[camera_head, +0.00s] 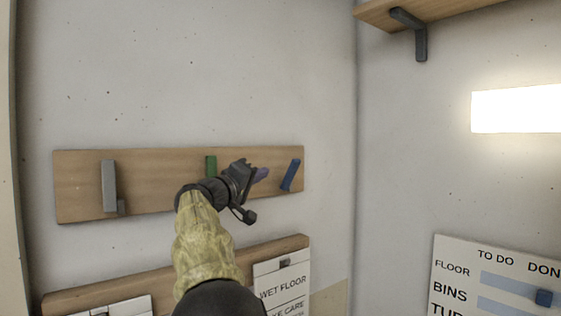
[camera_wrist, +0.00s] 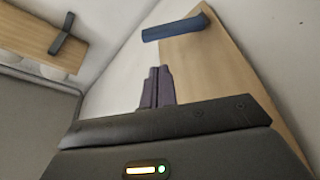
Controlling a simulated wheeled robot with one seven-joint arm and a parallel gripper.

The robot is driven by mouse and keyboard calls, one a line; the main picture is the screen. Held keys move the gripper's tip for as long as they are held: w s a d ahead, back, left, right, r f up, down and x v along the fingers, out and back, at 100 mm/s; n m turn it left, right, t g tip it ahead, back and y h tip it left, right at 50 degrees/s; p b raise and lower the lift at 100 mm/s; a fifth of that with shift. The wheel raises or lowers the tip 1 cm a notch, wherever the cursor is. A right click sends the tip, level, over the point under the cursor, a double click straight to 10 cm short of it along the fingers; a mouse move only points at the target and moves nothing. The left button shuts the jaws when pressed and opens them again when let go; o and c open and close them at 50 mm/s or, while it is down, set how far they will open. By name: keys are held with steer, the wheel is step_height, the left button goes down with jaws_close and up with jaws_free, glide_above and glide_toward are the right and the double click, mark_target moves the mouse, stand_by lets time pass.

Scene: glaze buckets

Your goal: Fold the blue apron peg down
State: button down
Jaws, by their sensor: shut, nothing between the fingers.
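The blue apron peg (camera_head: 291,175) is at the right end of a wooden peg board (camera_head: 80,187) on the wall. In the head view it slants, its top to the right. In the wrist view the blue peg (camera_wrist: 175,28) reaches out past the board's edge (camera_wrist: 215,65); its exact fold angle is hard to tell. My gripper (camera_head: 263,173) is just left of the blue peg, in front of the board. Its mauve fingers (camera_wrist: 158,72) are together with nothing between them, and a gap shows between their tips and the peg in the wrist view.
A grey peg (camera_head: 109,186) and a green peg (camera_head: 210,166) are on the same board; my gripper hides the green peg's lower part. Below is a wooden rail (camera_head: 160,275) with signs. A bracketed shelf (camera_head: 420,12) is at upper right. The wall right of the board is clear.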

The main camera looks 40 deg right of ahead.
mark_target(290, 175)
steer(key=p+x, duration=0.6)
steer(key=x, duration=0.4)
steer(key=shift+p, duration=0.3)
steer(key=shift+s+d+f+b, duration=0.1)
steer(key=shift+f+b, duration=0.1)
steer(key=shift+b, duration=0.1)
